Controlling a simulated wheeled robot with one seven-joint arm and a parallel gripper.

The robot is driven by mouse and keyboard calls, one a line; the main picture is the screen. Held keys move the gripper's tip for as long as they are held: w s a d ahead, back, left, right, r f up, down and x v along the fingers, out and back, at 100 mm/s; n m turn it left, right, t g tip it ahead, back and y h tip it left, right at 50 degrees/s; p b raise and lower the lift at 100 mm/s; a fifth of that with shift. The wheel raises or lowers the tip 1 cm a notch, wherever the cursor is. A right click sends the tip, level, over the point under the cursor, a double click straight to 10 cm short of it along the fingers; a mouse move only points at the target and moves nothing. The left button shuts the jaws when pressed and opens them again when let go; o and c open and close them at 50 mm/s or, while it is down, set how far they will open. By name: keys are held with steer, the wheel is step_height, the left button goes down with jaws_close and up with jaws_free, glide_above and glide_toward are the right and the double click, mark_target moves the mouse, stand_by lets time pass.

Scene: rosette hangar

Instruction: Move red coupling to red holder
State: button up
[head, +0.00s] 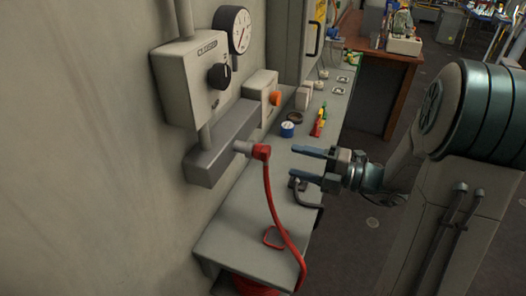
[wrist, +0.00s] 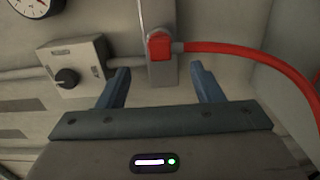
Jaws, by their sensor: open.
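The red coupling (head: 261,152) sits on a grey stub projecting from the grey wall block (head: 215,150), with a red hose (head: 275,205) hanging from it. A red square loop (head: 274,238), perhaps the red holder, is at the bench's near end. My gripper (head: 306,164) is open and empty, to the right of the coupling and apart from it, with its fingers pointing toward the wall. In the wrist view, the coupling (wrist: 159,45) shows beyond the gap between the fingertips (wrist: 159,72), and the hose runs off right.
A control box with a black knob (head: 218,76) and a gauge (head: 239,31) are on the wall above. A dark bent hook (head: 310,202) stands on the bench below my gripper.

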mark_target(269, 154)
steer(key=x, duration=0.7)
steer(key=shift+a+r+b, duration=0.1)
steer(key=shift+a+b, duration=0.05)
steer(key=shift+b, duration=0.15)
steer(key=shift+x, duration=0.8)
steer(key=shift+p, duration=1.2)
steer(key=c, duration=1.3)
steer(key=shift+p+v, duration=0.95)
steer(key=shift+v, duration=2.05)
steer(key=shift+w, duration=0.1)
